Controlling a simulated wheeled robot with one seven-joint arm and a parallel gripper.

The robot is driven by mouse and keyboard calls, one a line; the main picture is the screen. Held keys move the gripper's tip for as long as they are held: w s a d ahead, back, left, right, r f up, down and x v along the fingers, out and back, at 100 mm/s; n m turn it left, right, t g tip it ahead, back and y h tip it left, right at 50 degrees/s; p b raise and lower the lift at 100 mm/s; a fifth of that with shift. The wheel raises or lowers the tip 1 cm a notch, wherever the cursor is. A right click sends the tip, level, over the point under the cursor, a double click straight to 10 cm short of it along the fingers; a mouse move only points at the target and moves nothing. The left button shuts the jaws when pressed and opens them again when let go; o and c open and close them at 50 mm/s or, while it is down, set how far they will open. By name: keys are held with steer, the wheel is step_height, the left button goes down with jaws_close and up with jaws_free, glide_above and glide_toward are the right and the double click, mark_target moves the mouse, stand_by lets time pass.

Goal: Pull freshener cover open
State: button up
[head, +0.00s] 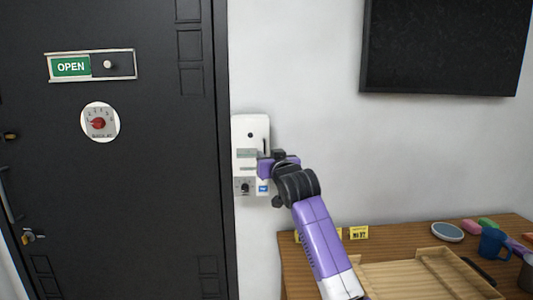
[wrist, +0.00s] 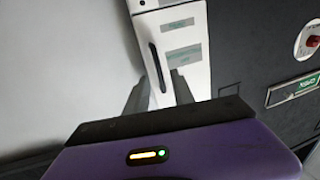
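The freshener (head: 243,125) is a white upright box on the wall just right of the black door. Its white cover (wrist: 185,25) looks closed in the wrist view, with a dark vertical handle (wrist: 156,66) near the left edge and green labels. My gripper (head: 262,166) is in front of the freshener's lower right part, and the arm hides some of it. In the wrist view two grey fingers (wrist: 160,95) are apart, with the white cover seen between them and the handle just beyond. Nothing is seen held. Contact with the handle cannot be told.
A black door (head: 150,200) with an OPEN sign (head: 70,67) and a red-knobbed dial (head: 98,123) is on the left. A wooden table (head: 300,275) with a tray (head: 420,275), a blue mug (head: 492,243) and yellow cards (head: 358,232) is below right. A dark screen (head: 445,45) hangs above.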

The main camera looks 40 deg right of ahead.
steer(key=shift+x, duration=1.1)
steer(key=shift+c, duration=0.4)
jaws_close()
stand_by(0.4)
